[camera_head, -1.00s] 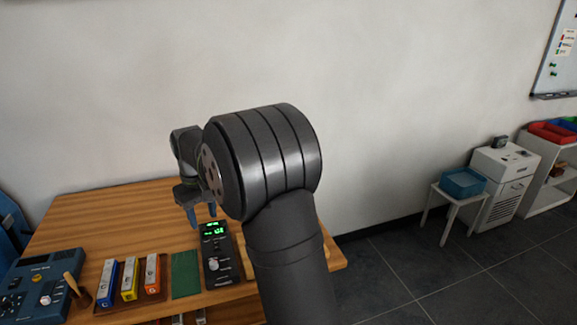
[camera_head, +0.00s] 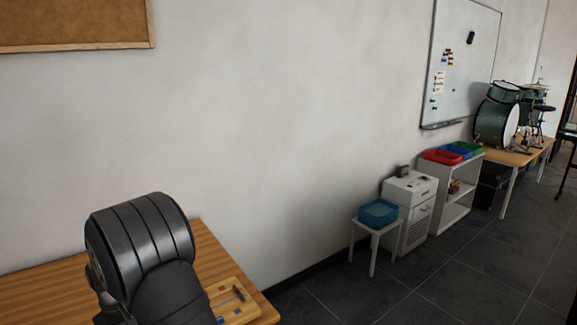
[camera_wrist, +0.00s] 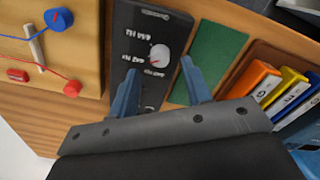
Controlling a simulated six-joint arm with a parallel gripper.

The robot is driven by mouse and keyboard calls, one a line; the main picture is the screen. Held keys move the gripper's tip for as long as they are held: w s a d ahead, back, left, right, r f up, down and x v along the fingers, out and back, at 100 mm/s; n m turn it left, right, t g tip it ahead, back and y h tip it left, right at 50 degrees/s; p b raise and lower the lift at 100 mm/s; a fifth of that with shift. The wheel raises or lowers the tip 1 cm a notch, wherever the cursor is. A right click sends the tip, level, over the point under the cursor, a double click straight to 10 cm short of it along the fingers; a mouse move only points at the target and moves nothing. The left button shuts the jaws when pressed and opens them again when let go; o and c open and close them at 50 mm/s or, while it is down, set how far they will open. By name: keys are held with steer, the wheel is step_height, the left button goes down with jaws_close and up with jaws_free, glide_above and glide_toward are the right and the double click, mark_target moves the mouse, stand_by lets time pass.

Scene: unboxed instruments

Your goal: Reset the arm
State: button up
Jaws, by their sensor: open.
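My gripper (camera_wrist: 160,85) is open and empty in the wrist view, its two blue fingers apart above the wooden table. Between and beyond the fingers lies a black instrument box (camera_wrist: 150,30) with a white knob. I cannot tell the exact gap between fingertips and box. In the head view my dark arm fills the lower left, and the gripper is hidden there.
A wooden board with red and blue parts (camera_wrist: 60,85) lies left of the box, a green mat (camera_wrist: 222,48) right, then colored blocks (camera_wrist: 256,80).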

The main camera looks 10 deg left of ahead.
steer(key=shift+f, duration=1.75)
steer(key=shift+r, duration=0.15)
step_height(320, 180, up, 17)
step_height(320, 180, down, 17)
steer(key=shift+f, duration=0.2)
steer(key=m, duration=0.5)
steer(key=shift+r, duration=0.1)
steer(key=m, duration=0.6)
steer(key=shift+m, duration=0.4)
steer(key=shift+r, duration=1.45)
